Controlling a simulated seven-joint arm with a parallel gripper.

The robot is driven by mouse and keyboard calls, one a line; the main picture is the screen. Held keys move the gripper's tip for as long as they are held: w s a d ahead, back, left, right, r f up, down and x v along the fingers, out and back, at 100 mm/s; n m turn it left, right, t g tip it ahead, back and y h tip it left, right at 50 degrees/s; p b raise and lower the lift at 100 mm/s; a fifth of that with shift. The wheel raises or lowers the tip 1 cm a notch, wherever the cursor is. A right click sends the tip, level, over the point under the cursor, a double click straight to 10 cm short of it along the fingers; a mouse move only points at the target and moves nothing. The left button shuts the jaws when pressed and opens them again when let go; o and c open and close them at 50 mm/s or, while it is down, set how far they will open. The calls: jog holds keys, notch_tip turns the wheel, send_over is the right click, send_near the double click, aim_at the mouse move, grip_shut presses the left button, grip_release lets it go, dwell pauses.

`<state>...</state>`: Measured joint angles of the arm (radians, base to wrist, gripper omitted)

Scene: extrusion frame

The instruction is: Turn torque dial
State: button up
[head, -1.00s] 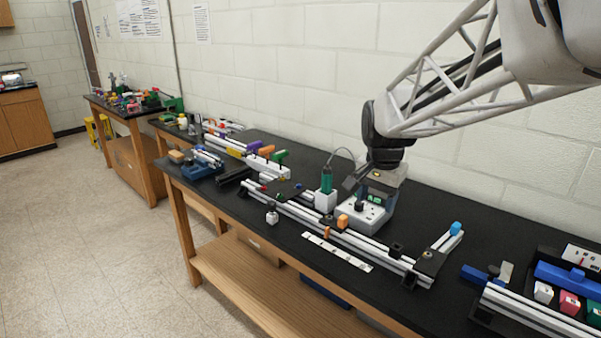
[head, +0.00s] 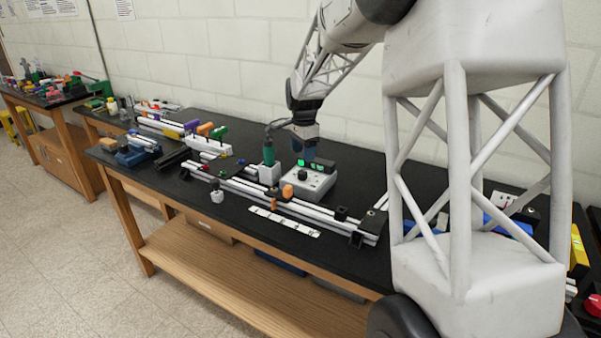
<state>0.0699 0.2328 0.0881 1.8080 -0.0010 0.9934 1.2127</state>
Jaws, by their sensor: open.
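A pale grey control box (head: 318,184) stands on the black bench behind the aluminium rail. A dark round dial (head: 302,174) sits on its sloped top, with a green-lit display (head: 303,163) along its back. A green screwdriver (head: 268,152) with a cable stands in a white holder (head: 269,174) to the left of the box.
Aluminium rails (head: 290,203) run along the bench in front of the box, with an orange block (head: 288,191) on them. A white ruled strip (head: 284,221) lies at the front. Coloured clamps (head: 205,129) stand to the left. My arm hides much of the right side.

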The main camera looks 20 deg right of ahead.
jog(key=m, duration=0.1)
send_over(302, 172)
notch_tip(302, 172, down, 3)
jog(key=shift+w+r, duration=0.1)
jog(key=shift+f, duration=3.95)
jog(key=c, duration=0.9)
